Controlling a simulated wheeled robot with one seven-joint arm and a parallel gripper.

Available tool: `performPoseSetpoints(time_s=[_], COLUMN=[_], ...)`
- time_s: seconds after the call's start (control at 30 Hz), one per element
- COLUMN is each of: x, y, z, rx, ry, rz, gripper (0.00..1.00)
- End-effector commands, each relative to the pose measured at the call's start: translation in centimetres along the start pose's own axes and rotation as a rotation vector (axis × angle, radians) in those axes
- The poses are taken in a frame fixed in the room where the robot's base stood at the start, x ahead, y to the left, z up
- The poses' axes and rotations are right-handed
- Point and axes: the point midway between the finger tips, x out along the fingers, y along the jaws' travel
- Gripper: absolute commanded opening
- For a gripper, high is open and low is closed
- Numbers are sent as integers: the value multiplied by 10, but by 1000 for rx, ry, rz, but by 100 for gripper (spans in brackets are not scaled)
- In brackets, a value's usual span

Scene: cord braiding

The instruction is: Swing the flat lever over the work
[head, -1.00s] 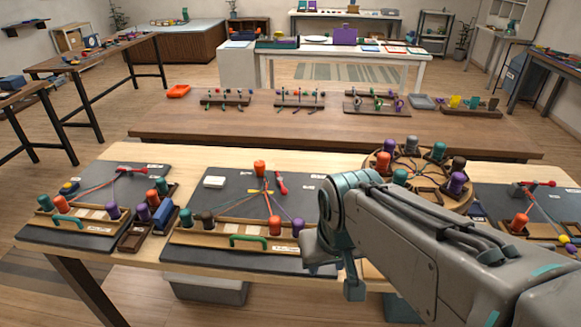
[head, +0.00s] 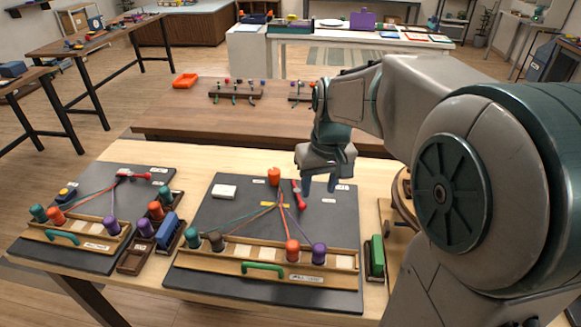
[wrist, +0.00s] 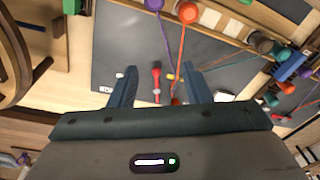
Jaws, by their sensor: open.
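The flat lever, a red lever (head: 298,192), lies on the middle dark board (head: 335,225), right of the yellow piece (head: 274,204) where the cords meet. In the wrist view the red lever (wrist: 156,80) shows between my fingers, not touching them. The work is a fan of coloured cords running to spool pegs along a wooden rack; an orange cord (wrist: 181,55) and a purple cord (wrist: 165,50) show in the wrist view. My gripper (head: 320,184) is open and empty, pointing down above the board, just right of the lever. The exact height is hard to tell.
An orange peg (head: 274,176) stands at the board's back, close to the lever. The left board (head: 100,195) carries another red lever. My arm hides the table's right side.

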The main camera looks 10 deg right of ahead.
Motion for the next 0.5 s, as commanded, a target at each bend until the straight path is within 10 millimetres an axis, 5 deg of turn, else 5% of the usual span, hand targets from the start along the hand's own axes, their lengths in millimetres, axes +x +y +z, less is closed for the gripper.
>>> performPoseSetpoints(time_s=[0.2, 0.5], x=[23, 53], y=[21, 41], z=[-70, -121], rx=[-55, -106], ry=[-68, -110], rz=[-68, -139], gripper=[44, 44])
